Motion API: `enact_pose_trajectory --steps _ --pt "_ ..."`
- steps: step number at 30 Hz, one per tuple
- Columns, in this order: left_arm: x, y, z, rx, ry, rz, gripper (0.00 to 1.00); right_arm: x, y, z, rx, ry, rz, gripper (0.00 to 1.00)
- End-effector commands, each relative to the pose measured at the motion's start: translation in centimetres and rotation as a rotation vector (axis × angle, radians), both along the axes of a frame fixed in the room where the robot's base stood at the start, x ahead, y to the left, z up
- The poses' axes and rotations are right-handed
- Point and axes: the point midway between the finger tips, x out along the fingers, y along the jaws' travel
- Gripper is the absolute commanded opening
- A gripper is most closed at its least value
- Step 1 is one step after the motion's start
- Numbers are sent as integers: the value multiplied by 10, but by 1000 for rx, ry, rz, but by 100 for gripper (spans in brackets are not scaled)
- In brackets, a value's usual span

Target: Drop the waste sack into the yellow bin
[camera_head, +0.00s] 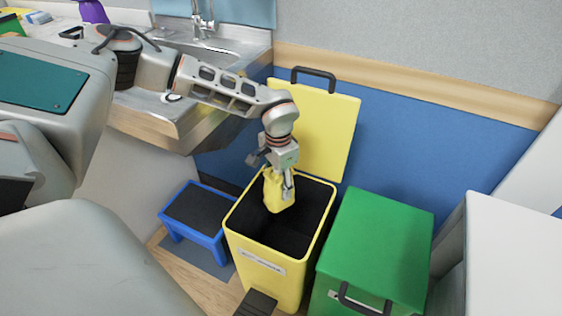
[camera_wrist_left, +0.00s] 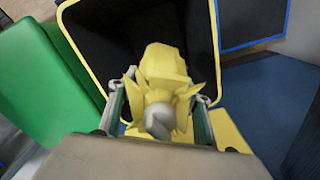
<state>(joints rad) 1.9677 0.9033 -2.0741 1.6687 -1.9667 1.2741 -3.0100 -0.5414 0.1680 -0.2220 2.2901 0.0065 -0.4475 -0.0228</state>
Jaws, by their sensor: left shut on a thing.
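The yellow waste sack (camera_head: 277,192) hangs from my left gripper (camera_head: 284,172), which is shut on it. In the head view the sack is over the mouth of the yellow bin (camera_head: 262,273), near its back left part. The bin's yellow lid (camera_head: 318,125) stands open against the wall, and its dark inside shows. In the left wrist view the sack (camera_wrist_left: 165,65) is between the two fingers (camera_wrist_left: 160,110), with the bin's dark opening (camera_wrist_left: 110,45) beyond it. How deep the sack's lower end hangs cannot be told exactly. My right gripper is not in view.
A green bin (camera_head: 380,245) with a closed lid stands close to the right of the yellow bin. A blue step stool (camera_head: 197,215) is at its left. A black pedal (camera_head: 257,303) is at the front. A sink counter (camera_head: 185,105) is at the back left.

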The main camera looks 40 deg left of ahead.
Motion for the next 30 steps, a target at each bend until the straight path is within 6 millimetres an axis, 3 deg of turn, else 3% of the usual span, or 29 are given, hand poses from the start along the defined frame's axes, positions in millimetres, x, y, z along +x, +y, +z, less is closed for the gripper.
enact_pose_trajectory --steps 2,3,4,17,30 --pt "1 0 1 -1 -2 0 17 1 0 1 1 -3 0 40" --pt "1 0 1 -1 -2 0 58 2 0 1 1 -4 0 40" --pt "1 0 1 -1 -2 0 66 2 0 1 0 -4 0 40" --pt "0 0 3 0 0 -1 68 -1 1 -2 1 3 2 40" --pt "2 0 53 1 -5 -1 68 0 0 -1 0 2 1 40"
